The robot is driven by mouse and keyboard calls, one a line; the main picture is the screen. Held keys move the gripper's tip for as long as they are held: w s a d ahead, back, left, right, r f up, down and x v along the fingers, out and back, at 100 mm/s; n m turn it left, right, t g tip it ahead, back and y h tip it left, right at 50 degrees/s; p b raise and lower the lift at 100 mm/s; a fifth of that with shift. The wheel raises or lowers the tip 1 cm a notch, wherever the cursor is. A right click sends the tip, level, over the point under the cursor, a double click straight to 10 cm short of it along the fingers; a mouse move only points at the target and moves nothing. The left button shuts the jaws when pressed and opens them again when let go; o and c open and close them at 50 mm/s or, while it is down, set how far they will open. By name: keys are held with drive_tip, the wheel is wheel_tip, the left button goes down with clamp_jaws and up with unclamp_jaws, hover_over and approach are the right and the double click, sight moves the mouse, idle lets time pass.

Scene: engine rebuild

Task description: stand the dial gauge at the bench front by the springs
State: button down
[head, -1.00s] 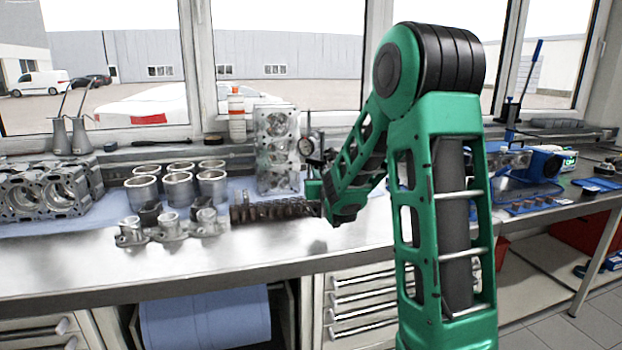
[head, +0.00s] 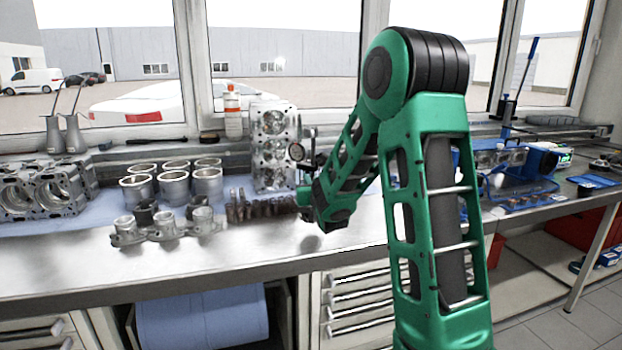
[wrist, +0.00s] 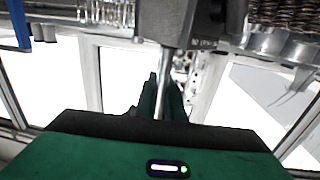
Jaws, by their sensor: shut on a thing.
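The dial gauge (head: 297,152) has a small round dial on an upright post. It stands out above my gripper (head: 306,190) in the head view, in front of the cylinder head. In the wrist view my gripper (wrist: 166,98) is shut around a thin metal post, with a dark block at the post's end near the picture's top. Whether the base touches the bench is hidden. The springs (head: 250,207) form a dark row on the bench, left of my gripper, which hides their right end. Coils also show at the wrist view's top right (wrist: 282,14).
A cast manifold (head: 165,230) and several cylinder liners (head: 172,186) stand left of the springs. The cylinder head (head: 265,180) stands behind. The bench front (head: 270,252) is bare. Blue tools (head: 525,195) lie on the right.

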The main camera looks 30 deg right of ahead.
drive_tip(key=shift+f, duration=2.15)
